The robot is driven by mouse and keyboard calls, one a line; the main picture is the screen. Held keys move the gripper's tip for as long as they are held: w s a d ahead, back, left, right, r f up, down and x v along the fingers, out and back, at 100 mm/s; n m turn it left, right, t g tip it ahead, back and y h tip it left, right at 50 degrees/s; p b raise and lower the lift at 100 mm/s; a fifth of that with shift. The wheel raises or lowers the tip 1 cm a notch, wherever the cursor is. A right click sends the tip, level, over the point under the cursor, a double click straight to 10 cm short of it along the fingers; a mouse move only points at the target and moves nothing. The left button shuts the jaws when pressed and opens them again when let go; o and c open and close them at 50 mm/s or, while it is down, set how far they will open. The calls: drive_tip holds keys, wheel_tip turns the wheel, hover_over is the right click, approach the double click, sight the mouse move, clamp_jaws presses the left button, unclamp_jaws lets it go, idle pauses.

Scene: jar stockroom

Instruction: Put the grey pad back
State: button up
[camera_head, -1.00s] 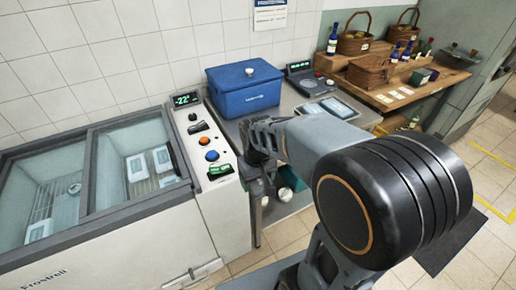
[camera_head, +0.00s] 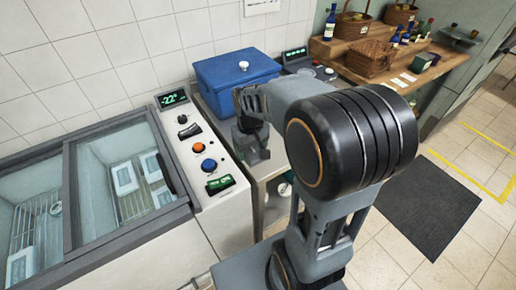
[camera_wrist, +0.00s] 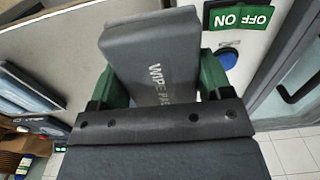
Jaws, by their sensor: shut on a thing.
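The grey pad (camera_wrist: 150,50), with white lettering that begins "WIPE PA", fills the middle of the wrist view. My gripper (camera_wrist: 160,85) is shut on it, with a green finger at each side. In the head view my gripper (camera_head: 251,138) hangs over the near edge of the metal counter, right of the freezer's control panel. A grey block shape shows under it there, but the pad's lettering cannot be made out. The pad is held clear of the panel's face in the wrist view.
A chest freezer (camera_head: 118,247) with glass lids stands at left. Its control panel has an orange button (camera_head: 199,148), a blue button (camera_head: 208,165) and a green switch (camera_head: 220,185). A blue cooler box (camera_head: 238,88) stands on the counter behind my gripper. A dark mat (camera_head: 425,205) lies on the floor.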

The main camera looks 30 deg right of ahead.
drive_tip(key=w+d+f, duration=0.4)
drive_tip(key=f, duration=0.1)
drive_tip(key=w+d+f, duration=0.2)
drive_tip(key=shift+w+f+p, duration=0.1)
drive_tip(key=shift+f+p, duration=0.1)
drive_tip(key=shift+p, duration=0.15)
drive_tip(key=shift+d+f, duration=0.15)
drive_tip(key=shift+f, duration=1.5)
